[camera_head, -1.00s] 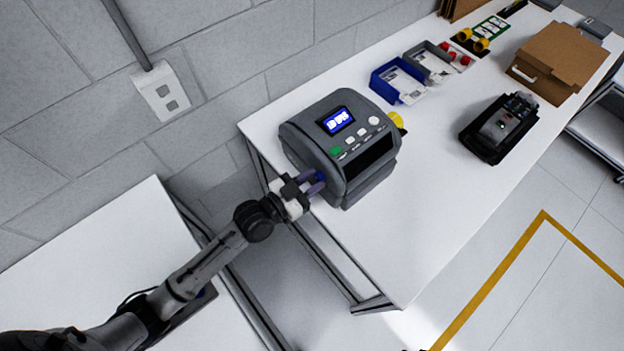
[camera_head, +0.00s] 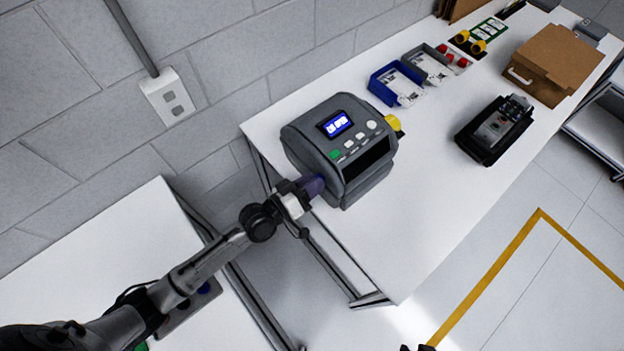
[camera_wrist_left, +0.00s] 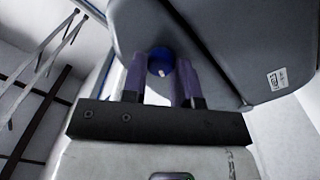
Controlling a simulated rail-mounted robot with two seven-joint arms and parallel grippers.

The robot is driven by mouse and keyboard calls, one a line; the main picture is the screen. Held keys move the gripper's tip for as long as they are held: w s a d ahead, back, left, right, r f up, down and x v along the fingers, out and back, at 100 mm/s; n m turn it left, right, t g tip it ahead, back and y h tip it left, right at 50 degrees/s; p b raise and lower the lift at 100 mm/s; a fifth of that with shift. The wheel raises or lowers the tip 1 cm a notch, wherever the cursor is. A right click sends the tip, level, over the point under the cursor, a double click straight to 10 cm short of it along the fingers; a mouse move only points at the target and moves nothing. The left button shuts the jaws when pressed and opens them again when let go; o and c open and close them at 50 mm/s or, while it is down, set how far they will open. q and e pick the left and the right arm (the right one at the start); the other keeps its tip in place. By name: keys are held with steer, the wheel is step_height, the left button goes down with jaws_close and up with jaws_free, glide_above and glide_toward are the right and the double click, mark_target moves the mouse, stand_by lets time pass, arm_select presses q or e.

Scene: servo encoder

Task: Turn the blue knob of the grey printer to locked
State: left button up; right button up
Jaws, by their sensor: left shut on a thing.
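The grey printer (camera_head: 350,178) stands on the white table with its lit screen facing up. Its blue knob (camera_wrist_left: 160,62) is on the side facing my left arm, with a small white mark on it in the left wrist view. My left gripper (camera_head: 315,185) is at that side of the printer, its purple fingers on either side of the knob. In the left wrist view the fingers (camera_wrist_left: 163,78) are shut on the knob. In the head view the fingers hide the knob. My right gripper is not clearly in view.
The white table (camera_head: 420,225) has free room in front of the printer. A blue bin (camera_head: 375,88), a grey bin (camera_head: 412,62), a black device (camera_head: 495,130) and a cardboard box (camera_head: 555,65) stand farther right. A white surface (camera_head: 95,240) is at the left.

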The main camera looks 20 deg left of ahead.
arm_select(q)
steer(key=n, duration=0.5)
steer(key=shift+p, duration=0.35)
steer(key=shift+n, duration=0.4)
steer(key=o, duration=0.9)
steer(key=shift+b+v, duration=0.7)
steer(key=shift+v, duration=6.2)
steer(key=shift+d+f, duration=0.1)
steer(key=shift+d, duration=0.1)
